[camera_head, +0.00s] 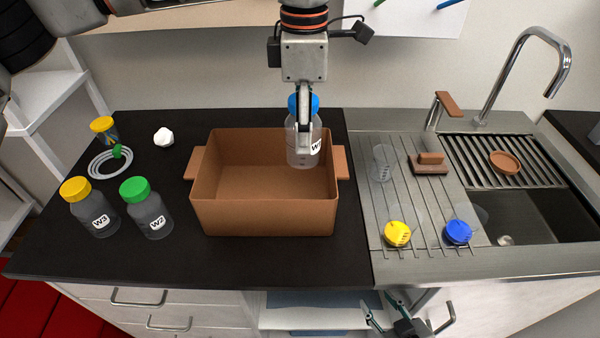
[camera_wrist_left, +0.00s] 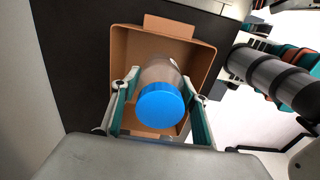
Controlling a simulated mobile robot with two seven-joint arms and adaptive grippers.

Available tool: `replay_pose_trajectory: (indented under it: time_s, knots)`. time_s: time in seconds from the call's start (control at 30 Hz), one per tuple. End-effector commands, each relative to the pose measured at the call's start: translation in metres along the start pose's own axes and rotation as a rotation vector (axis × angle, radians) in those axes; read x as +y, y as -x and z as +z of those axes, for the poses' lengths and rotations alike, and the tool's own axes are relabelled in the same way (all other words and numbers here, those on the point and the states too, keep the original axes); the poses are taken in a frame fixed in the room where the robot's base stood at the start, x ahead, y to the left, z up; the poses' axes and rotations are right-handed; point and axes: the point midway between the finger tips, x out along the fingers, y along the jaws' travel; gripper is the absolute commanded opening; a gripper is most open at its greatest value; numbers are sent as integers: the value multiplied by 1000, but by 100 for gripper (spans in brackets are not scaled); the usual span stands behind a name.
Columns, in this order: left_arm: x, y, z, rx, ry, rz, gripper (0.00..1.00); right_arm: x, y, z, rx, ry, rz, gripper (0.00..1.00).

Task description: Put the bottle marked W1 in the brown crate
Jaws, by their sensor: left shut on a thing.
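A clear bottle with a blue cap (camera_head: 304,152) is upright in my left gripper (camera_head: 304,122), at the right end of the brown crate (camera_head: 262,215). Its label shows a W; the digit is partly cut off. Its base appears within the crate's opening, but I cannot tell if it touches the floor. In the left wrist view the blue-capped bottle (camera_wrist_left: 162,104) sits between the fingers (camera_wrist_left: 160,98), with the crate (camera_wrist_left: 118,55) around it. My right gripper (camera_head: 379,300) is low in front of the counter, its fingers apart and empty.
Bottles W3 (camera_head: 95,215) with a yellow cap and W2 (camera_head: 150,218) with a green cap stand left of the crate. A sink (camera_head: 540,205) and a ribbed drainboard (camera_head: 420,267) with small lidded containers lie to the right. The crate's left part is empty.

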Motion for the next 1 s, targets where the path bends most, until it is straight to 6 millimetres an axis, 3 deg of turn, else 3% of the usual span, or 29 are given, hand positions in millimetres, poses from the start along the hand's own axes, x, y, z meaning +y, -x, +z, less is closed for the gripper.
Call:
replay_pose_trajectory:
  time_s: [0.1, 0.3, 0.57, 0.8, 1.0]
  knots:
    - [-1, -30, 0, 0, -2, -4, 6, 0, 0, 0, 0, 0, 0, 40]
    - [-1, -64, 0, 0, 0, -3, 6, 0, 1, -1, 0, 0, 0, 40]
    - [0, -81, 0, 0, -1, -2, 6, 0, 1, -2, 0, -1, 0, 40]
    - [0, -113, 0, 1, 0, -2, 6, 0, 2, -3, 1, -1, 0, 40]
    - [0, -114, 0, 0, 0, 1, 6, 0, 2, -3, 1, -1, 0, 40]
